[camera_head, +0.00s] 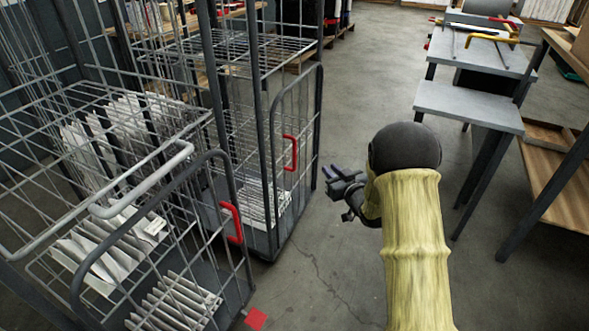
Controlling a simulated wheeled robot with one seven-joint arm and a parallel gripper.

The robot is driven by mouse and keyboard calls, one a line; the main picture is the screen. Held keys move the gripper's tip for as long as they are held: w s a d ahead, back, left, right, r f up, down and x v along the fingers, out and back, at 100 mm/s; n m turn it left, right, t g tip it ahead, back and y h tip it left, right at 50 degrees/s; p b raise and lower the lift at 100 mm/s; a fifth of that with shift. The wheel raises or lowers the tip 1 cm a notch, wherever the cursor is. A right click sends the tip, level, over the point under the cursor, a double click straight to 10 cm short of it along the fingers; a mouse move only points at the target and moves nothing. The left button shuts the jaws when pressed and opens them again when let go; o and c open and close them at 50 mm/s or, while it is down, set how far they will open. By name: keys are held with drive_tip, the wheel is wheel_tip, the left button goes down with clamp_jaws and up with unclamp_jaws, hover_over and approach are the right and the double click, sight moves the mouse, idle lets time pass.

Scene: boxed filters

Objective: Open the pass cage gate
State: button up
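Two wire cages stand on the left. The near cage's gate (146,213) has a dark rounded frame and a red handle (232,222) on its right edge. The farther cage's gate (318,112) has a similar dark frame and a red handle (291,152). I see no readable label telling which one is the pass cage, and cannot tell whether either gate is latched. My gripper (331,180) is to the right of both handles, in clear space, pointing left. Its dark fingers look apart, with nothing between them. It touches neither gate.
A grey bench (467,104) and a wooden shelf (560,180) stand to the right. The concrete floor (365,65) between cages and bench is open.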

drive_tip(key=a+f+y, duration=0.1)
drive_tip(key=f, duration=0.1)
drive_tip(key=a+f+n+y+b, duration=0.1)
drive_tip(key=f, duration=0.1)
drive_tip(key=shift+a, duration=0.2)
drive_tip(key=shift+w+b, duration=0.1)
drive_tip(key=shift+b, duration=0.2)
drive_tip(key=b, duration=0.3)
hover_over(295, 167)
drive_tip(key=shift+w+a, duration=0.1)
drive_tip(key=shift+w, duration=0.25)
clamp_jaws()
